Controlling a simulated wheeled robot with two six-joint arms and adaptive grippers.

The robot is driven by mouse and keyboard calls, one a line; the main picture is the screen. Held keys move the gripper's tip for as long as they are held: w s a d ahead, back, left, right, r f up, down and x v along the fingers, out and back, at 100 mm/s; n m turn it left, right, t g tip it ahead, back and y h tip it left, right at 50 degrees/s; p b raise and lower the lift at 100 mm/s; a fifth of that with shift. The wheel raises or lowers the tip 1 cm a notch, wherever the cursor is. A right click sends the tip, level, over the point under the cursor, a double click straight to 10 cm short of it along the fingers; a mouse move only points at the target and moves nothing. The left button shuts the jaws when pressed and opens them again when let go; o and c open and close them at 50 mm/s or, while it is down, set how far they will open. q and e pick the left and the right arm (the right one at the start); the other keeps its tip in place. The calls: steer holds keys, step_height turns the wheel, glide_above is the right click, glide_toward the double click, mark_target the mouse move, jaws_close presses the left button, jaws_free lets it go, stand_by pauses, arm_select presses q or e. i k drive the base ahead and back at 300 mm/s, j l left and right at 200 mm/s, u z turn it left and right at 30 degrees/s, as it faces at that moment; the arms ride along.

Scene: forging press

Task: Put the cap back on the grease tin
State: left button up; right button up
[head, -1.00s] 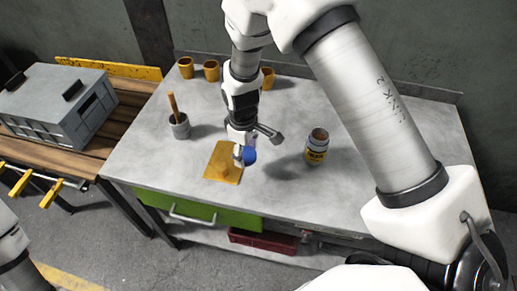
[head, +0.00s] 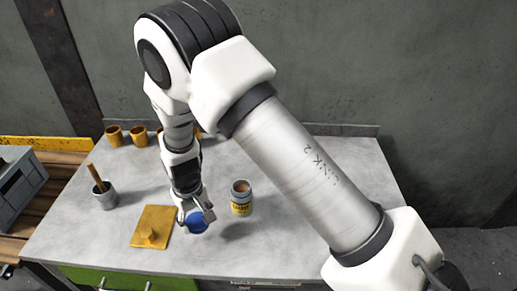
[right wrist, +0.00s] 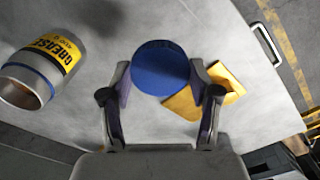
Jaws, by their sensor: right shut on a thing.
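The blue cap (head: 197,225) is held by my right gripper (head: 196,212), above the bench between the yellow plate and the tin. In the right wrist view the cap (right wrist: 160,66) sits between the two fingertips. The grease tin (head: 241,206) stands upright and open on the bench, to the right of the cap and a little farther back, apart from the gripper. The right wrist view shows the tin's yellow label and open mouth (right wrist: 22,92) at the left. My left gripper is not in view.
A yellow plate with a knob (head: 152,228) lies left of the gripper. A grey cup with a wooden handle (head: 105,197) stands farther left. Several yellow cups (head: 113,136) line the back. A grey box (head: 14,190) is at the far left. The bench right of the tin looks clear.

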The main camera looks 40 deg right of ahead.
mark_target(241, 192)
steer(key=k+l, duration=0.4)
steer(key=l, duration=0.2)
steer(key=k+l, duration=0.4)
steer(key=l, duration=0.2)
steer(key=u, duration=0.05)
